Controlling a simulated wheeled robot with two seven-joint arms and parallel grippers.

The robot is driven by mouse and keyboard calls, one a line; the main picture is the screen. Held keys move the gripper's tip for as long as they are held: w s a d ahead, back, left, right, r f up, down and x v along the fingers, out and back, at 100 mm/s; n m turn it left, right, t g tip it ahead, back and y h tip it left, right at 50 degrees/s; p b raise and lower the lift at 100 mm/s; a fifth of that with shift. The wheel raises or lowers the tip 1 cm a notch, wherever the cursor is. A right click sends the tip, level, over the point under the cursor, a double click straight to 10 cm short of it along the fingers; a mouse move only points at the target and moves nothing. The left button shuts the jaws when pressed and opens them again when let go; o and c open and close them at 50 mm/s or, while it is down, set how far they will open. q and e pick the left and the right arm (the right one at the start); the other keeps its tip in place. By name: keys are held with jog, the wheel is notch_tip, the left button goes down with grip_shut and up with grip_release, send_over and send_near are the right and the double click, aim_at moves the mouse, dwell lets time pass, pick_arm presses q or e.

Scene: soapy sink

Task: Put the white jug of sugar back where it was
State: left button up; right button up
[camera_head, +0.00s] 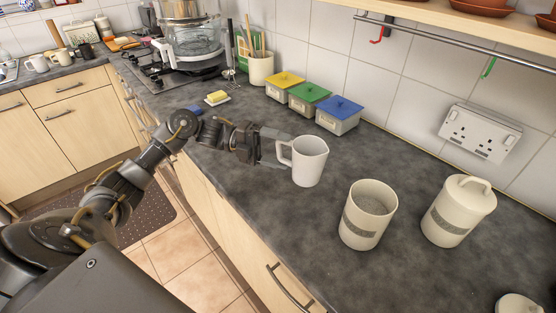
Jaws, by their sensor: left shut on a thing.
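The white jug (310,163) is upright over the dark worktop near its front edge, with its handle pointing left. My left gripper (276,150) reaches in from the left and is shut on the jug's handle. I cannot tell whether the jug's base touches the worktop. The jug's contents are hidden from this angle. My right gripper does not show.
An open cream canister (367,222) with grey contents stands right of the jug, beside a lidded cream canister (458,211). Yellow-, green- and blue-lidded boxes (338,115) line the wall behind. A butter dish (217,98) and utensil pot (261,70) are farther back.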

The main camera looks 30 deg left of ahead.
pick_arm(q)
jog(key=shift+w+a+f, duration=0.3)
jog(key=shift+w+f, duration=0.2)
jog(key=shift+f, duration=0.15)
jog(key=shift+w+a+f, duration=0.35)
jog(key=shift+w+f, duration=0.1)
jog(key=shift+f, duration=0.25)
jog(key=shift+w+a+f, duration=0.3)
jog(key=shift+w+f, duration=0.2)
jog(key=shift+f, duration=0.15)
notch_tip(320, 180, down, 2)
jog(key=shift+f+p, duration=0.1)
jog(key=shift+p, duration=0.45)
jog(key=shift+f, duration=0.45)
jog(key=shift+f+b, duration=0.2)
jog(key=shift+b, duration=0.1)
jog(key=o, duration=1.7)
jog(key=shift+c, duration=0.2)
